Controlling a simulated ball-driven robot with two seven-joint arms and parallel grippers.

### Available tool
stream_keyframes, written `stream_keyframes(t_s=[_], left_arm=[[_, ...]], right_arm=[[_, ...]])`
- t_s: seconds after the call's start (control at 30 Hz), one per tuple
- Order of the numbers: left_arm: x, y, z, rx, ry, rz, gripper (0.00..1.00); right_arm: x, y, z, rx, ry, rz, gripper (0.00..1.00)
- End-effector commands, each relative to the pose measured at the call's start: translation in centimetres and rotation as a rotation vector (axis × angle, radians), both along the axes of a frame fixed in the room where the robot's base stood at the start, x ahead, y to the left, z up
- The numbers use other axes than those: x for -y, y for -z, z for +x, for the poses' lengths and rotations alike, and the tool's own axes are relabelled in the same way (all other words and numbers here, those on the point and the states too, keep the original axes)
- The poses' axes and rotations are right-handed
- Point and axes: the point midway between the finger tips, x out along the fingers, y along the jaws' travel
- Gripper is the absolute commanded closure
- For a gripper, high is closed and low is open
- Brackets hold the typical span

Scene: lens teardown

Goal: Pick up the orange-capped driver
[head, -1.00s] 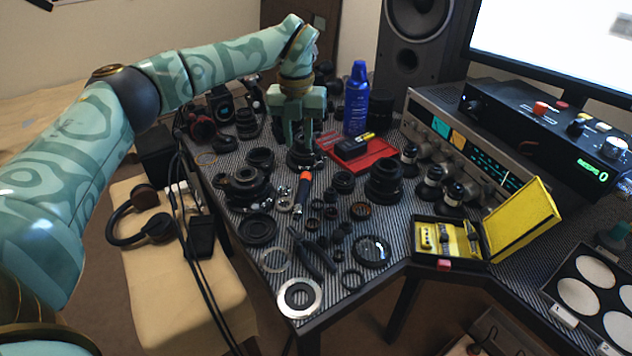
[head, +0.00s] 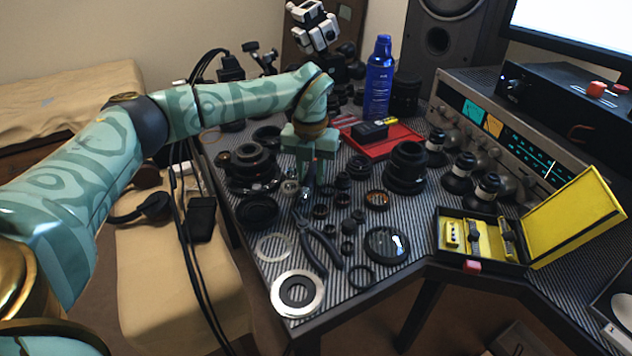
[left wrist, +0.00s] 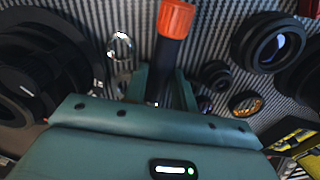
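The orange-capped driver shows in the left wrist view, with its orange cap (left wrist: 175,19) at the top and its dark handle (left wrist: 164,62) running down between my left gripper's fingers. My left gripper (left wrist: 160,92) is low over the table, with one finger on each side of the handle. The fingers stand apart, and I cannot make out firm contact. In the head view the left gripper (head: 311,178) points down at the table and hides the driver. My right gripper is not in view.
Lens parts crowd the striped table (head: 330,291), including a black lens (head: 405,168), pliers (head: 317,243) and a pale ring (head: 297,293). A red tray (head: 383,146), a blue can (head: 378,78) and an open yellow-lined case (head: 480,239) stand farther right.

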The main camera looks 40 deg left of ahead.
Motion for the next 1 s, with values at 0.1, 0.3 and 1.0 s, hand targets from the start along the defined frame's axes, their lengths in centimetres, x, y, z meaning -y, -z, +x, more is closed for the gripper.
stream_keyframes(t_s=[0.1, 0.3, 1.0], left_arm=[[0.01, 0.17, 0.0, 0.002, 0.0, 0.0, 0.73], [0.01, 0.02, -0.02, 0.002, 0.0, 0.0, 0.9], [0.02, 0.08, -0.02, 0.001, 0.0, 0.0, 1.0]], right_arm=[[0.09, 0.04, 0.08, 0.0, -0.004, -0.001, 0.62], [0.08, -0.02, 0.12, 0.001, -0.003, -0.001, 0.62], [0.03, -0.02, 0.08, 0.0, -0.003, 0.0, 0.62]])
